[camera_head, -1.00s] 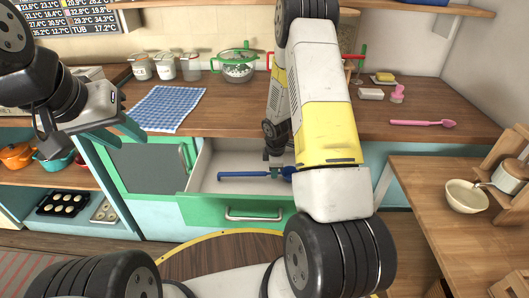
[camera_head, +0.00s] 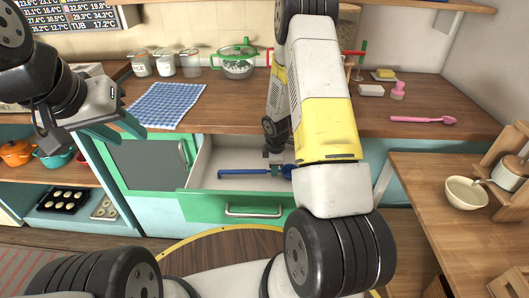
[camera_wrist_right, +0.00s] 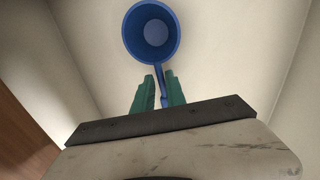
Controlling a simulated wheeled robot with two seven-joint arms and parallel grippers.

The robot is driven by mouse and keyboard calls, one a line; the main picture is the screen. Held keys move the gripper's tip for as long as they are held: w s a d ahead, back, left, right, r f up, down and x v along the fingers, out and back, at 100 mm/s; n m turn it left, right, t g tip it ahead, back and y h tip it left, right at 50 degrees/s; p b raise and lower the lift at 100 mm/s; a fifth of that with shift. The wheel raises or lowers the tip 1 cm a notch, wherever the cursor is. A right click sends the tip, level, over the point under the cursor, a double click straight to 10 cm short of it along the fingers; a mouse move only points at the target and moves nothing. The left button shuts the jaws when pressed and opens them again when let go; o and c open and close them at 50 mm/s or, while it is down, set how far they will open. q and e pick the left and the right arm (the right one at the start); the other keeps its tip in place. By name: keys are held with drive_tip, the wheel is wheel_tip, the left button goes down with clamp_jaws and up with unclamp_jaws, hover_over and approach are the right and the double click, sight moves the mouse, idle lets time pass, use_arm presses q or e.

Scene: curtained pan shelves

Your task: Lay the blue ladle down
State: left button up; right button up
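The blue ladle (camera_head: 240,172) is low in the open drawer, its handle pointing left. I cannot tell whether it touches the drawer floor. Its round bowl, at the right end, is partly behind my right arm. In the right wrist view the bowl (camera_wrist_right: 152,33) faces the camera. My right gripper (camera_wrist_right: 159,80) has its teal fingers close around the handle, which runs between them; it looks shut on it. In the head view this gripper (camera_head: 274,168) is largely hidden by its arm. My left gripper (camera_head: 128,130) is open and empty, above the left cabinet front.
The drawer (camera_head: 250,211) is pulled out, with green front and pale walls around the ladle. A blue checked cloth (camera_head: 166,105) and a green-rimmed pot (camera_head: 237,62) are on the counter. A pink spoon (camera_head: 423,120) lies on the right. A side table (camera_head: 430,220) holds a cream bowl (camera_head: 466,194).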

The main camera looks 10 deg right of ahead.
drive_tip(key=o, duration=0.6)
drive_tip(key=shift+c, duration=0.2)
wheel_tip(320, 180, up, 8)
drive_tip(key=s, duration=0.1)
drive_tip(key=shift+s+a+f, duration=0.15)
drive_tip(key=shift+s, duration=0.1)
drive_tip(key=s+a+r+m+t, duration=0.1)
drive_tip(key=s+r+m, duration=0.3)
drive_tip(key=r, duration=0.7)
drive_tip(key=s+a+r+m+t, duration=0.1)
drive_tip(key=s+r+m, duration=0.3)
drive_tip(key=r, duration=0.7)
drive_tip(key=s+a+r+m+t+y, duration=0.1)
drive_tip(key=s+a+r+m, duration=0.1)
drive_tip(key=s+r, duration=0.3)
drive_tip(key=s+a+r+m+t+y, duration=0.1)
drive_tip(key=s+a+r+m, duration=0.2)
drive_tip(key=s, duration=0.8)
wheel_tip(320, 180, up, 3)
drive_tip(key=shift+f+m+y, duration=0.1)
drive_tip(key=shift+m+y, duration=0.2)
drive_tip(key=shift+m, duration=0.7)
